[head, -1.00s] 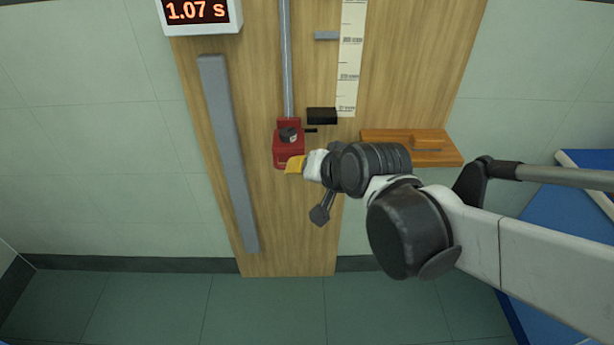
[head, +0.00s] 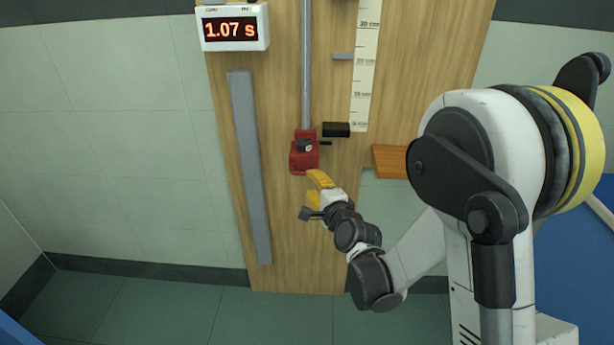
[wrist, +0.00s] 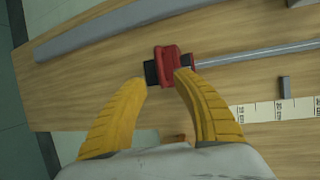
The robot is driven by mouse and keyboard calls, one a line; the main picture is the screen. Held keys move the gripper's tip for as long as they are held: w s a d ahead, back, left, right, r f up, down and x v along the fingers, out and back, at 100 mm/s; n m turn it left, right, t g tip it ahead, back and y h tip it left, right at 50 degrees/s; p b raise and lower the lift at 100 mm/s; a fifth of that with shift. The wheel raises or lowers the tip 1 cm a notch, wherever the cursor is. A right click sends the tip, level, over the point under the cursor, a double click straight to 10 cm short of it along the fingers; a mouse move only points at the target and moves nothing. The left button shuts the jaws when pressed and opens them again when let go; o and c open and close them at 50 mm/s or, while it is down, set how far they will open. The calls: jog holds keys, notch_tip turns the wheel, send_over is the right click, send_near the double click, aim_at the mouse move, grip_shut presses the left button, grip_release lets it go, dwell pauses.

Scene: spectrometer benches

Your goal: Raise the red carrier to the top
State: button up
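The red carrier (head: 304,157) sits low on a vertical metal rod (head: 306,70) on the wooden board, with a dark knob on its front. My gripper (head: 314,187) is just below and right of it in the head view, pointing up toward it. In the wrist view the yellow fingers (wrist: 160,80) are spread apart and empty. The carrier (wrist: 170,62) lies just beyond the fingertips there, near the right one. I cannot tell whether that finger touches it.
A black block (head: 336,130) is right of the carrier, beside the ruler strip (head: 364,75). A small grey peg (head: 343,57) is higher up. A grey bar (head: 249,165) runs along the left. A display (head: 233,30) reads 1.07 s. A wooden shelf (head: 391,161) is at right.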

aim_at(304, 174)
jog(key=b+x, duration=0.2)
jog(key=x, duration=0.6)
jog(key=shift+s, duration=0.1)
grip_shut()
